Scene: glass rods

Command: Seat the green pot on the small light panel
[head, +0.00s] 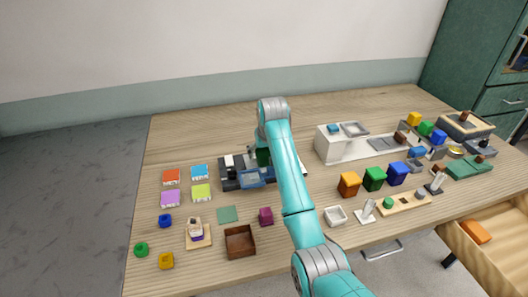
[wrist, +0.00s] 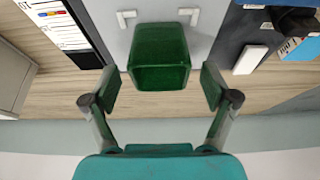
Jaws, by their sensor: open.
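The green pot (wrist: 158,60) is a dark green, square, tapered block shape in the wrist view, between two light corner brackets. It also shows in the head view (head: 263,157), partly beside my arm. My gripper (wrist: 161,86) is open, with one finger to each side of the pot and gaps between the fingers and its sides. Behind the pot is a light grey panel (wrist: 206,25) with the white brackets, which may be the small light panel. I cannot tell whether the pot touches it. In the head view my arm hides most of the gripper.
A dark device with a blue tray (head: 250,177) stands beneath the gripper. Coloured tiles (head: 201,192) lie to its left, and a brown box (head: 240,241) nearer the front. A white bench (head: 335,147) and coloured blocks (head: 374,178) are right of my arm. An open drawer (head: 490,250) juts out at front right.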

